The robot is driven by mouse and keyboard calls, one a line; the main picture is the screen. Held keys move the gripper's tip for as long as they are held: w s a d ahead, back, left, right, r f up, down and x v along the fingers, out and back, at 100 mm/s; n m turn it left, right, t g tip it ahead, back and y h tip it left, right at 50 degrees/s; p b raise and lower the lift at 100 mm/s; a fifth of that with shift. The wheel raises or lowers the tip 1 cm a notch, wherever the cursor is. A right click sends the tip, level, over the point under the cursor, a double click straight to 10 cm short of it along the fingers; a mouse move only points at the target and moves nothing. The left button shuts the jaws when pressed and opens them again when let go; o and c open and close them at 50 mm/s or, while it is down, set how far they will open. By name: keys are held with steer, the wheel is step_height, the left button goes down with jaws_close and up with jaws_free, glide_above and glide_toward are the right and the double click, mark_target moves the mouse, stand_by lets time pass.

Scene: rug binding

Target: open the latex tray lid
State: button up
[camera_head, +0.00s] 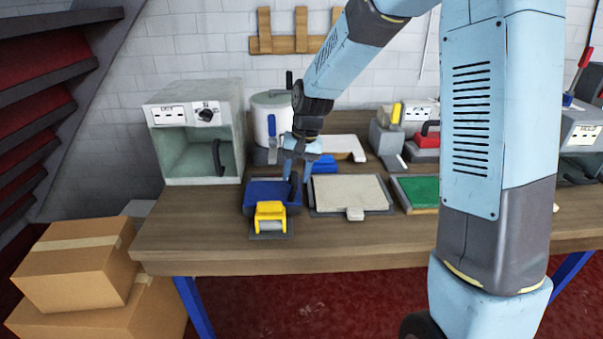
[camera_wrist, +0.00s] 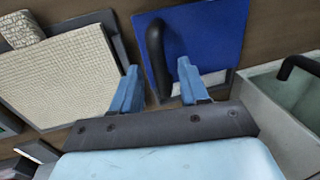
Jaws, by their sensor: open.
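The blue lid (camera_head: 268,190), which I take to be the latex tray lid, lies flat near the table's front left. It also shows in the wrist view (camera_wrist: 218,35), with a pale strip along its near edge. A dark bar handle (camera_wrist: 157,58) stands at one side of it, also seen in the head view (camera_head: 294,186). My gripper (camera_head: 294,164) is over the lid's right side. In the wrist view my gripper (camera_wrist: 158,86) is open, with the handle between its two blue fingers. I cannot tell whether either finger touches it.
A yellow-handled roller (camera_head: 270,212) sits directly in front of the lid. A beige woven piece (camera_head: 348,191) lies to the right, then a green pad (camera_head: 420,191). A grey open-fronted box (camera_head: 196,138) stands left, and a white canister (camera_head: 272,118) stands behind.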

steer(key=shift+f, duration=0.15)
jaws_close()
stand_by(0.4)
